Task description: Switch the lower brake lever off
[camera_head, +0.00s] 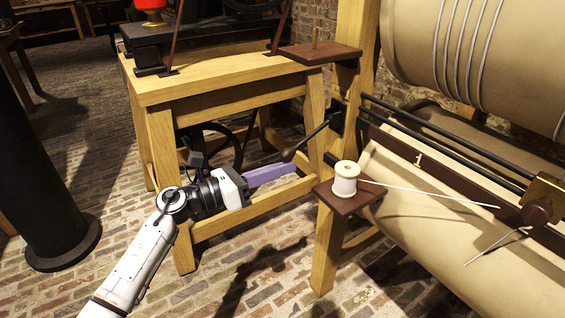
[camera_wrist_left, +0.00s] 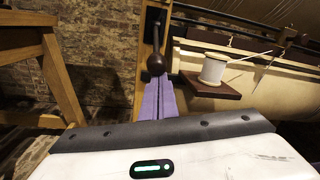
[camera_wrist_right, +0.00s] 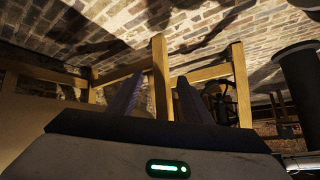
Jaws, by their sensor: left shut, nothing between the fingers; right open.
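The brake lever (camera_head: 311,138) is a dark rod with a round dark knob, running down and left from a black mount (camera_head: 336,118) on the wooden post. Its knob (camera_wrist_left: 155,65) also shows in the left wrist view, straight beyond the fingertips. My left gripper (camera_head: 294,168) has purple fingers, shut and empty. Its tips are just below the knob in the head view; I cannot tell whether they touch it. My right gripper (camera_wrist_right: 160,78) is open and empty in the right wrist view and is outside the head view.
A small brown shelf (camera_head: 347,205) with a white thread spool (camera_head: 345,180) sits right of the lever. A large tan roller (camera_head: 440,215) lies beyond it. A wooden table (camera_head: 200,84) stands behind my left arm. A dark column (camera_head: 45,170) stands at left. Brick floor is open in front.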

